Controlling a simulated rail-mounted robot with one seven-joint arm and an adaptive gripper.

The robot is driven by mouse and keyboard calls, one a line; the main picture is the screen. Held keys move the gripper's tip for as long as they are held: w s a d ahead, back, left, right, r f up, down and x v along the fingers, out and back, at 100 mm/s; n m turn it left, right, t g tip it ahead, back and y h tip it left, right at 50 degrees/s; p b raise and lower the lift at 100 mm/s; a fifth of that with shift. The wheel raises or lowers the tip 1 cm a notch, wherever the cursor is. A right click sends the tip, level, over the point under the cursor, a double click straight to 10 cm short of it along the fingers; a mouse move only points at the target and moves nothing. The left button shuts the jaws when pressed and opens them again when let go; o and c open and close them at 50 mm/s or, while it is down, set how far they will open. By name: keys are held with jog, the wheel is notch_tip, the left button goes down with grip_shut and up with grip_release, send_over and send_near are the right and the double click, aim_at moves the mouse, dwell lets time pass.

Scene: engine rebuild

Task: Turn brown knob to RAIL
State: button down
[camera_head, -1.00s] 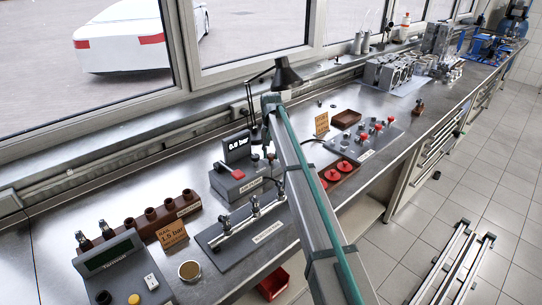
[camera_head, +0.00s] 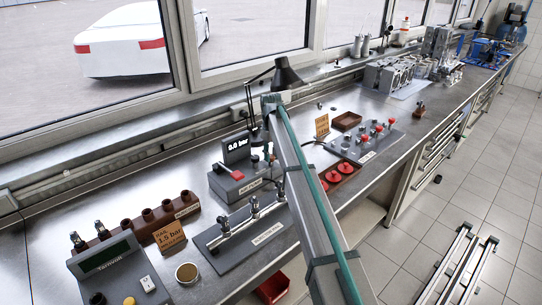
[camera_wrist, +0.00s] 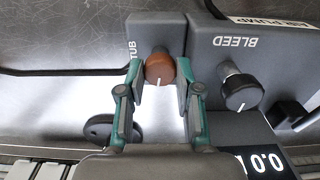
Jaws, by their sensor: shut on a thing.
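The brown knob (camera_wrist: 159,68) is in the wrist view, on a dark grey block, with a white pointer line toward the bottom of the picture. Part of a label, "TUB", shows left of it; no RAIL mark is readable. My gripper (camera_wrist: 159,76) has one teal-and-grey finger on each side of the knob and is shut on it. In the head view, the gripper is small and mostly hidden behind my arm, near the air pump box (camera_head: 228,184), so the knob cannot be made out there.
A black BLEED knob (camera_wrist: 241,92) sits on the block to the right. A display (camera_head: 237,147) reads 0.0 bar. A brown card (camera_head: 169,236) reads RAIL 1.5 bar. A rail fixture (camera_head: 245,232) and a red-knobbed panel (camera_head: 365,140) stand either side of my arm.

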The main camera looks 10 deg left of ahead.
aim_at(271, 156)
jog(key=shift+n, duration=0.8)
jog(key=c, duration=0.8)
grip_release()
jog(key=shift+o, duration=0.2)
jog(key=shift+r, duration=0.1)
notch_tip(271, 156, up, 12)
